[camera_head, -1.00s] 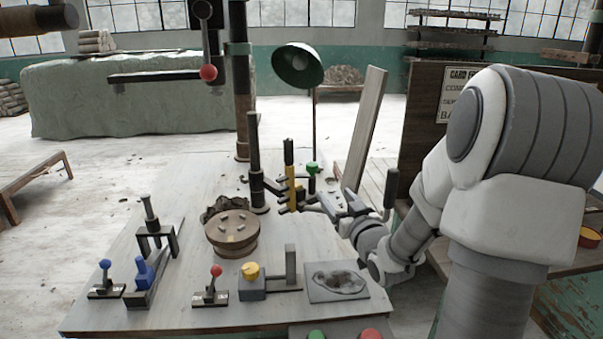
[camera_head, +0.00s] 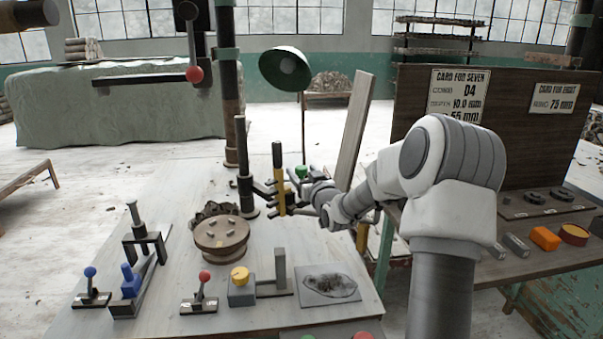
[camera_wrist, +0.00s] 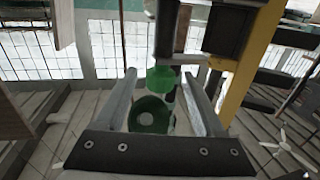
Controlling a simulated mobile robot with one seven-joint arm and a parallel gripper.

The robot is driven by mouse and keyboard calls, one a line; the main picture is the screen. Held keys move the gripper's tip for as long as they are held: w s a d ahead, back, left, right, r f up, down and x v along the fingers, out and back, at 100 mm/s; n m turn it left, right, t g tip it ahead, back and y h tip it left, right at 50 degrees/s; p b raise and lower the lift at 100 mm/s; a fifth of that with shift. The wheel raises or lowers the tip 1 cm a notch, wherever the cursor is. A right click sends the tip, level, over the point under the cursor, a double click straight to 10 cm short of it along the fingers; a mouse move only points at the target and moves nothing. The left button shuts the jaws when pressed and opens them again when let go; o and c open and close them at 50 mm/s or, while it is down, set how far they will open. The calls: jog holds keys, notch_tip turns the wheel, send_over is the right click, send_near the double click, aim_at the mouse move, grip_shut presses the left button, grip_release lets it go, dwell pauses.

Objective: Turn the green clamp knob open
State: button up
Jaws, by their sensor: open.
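The green clamp knob (camera_head: 301,171) is on the clamp fixture at the back of the worktable, just right of a yellow upright bar (camera_head: 279,185). In the wrist view the knob (camera_wrist: 162,79) shows between the tips of my two fingers, below a dark block. My gripper (camera_head: 314,184) is open, with one finger on each side of the knob and a visible gap to each. I cannot tell how deep the knob sits between the fingers. In the head view my wrist is just right of the knob and hides part of the fixture.
A dark post (camera_head: 243,165) stands left of the yellow bar. A green lamp (camera_head: 285,69) and a leaning plank (camera_head: 354,130) stand behind. A round wooden turntable (camera_head: 221,237), a red-knobbed lever (camera_head: 204,290) and a yellow-knobbed block (camera_head: 240,287) occupy the front table.

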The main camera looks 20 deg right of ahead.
jog(key=shift+w, duration=0.65)
jog(key=shift+c, duration=0.3)
grip_shut()
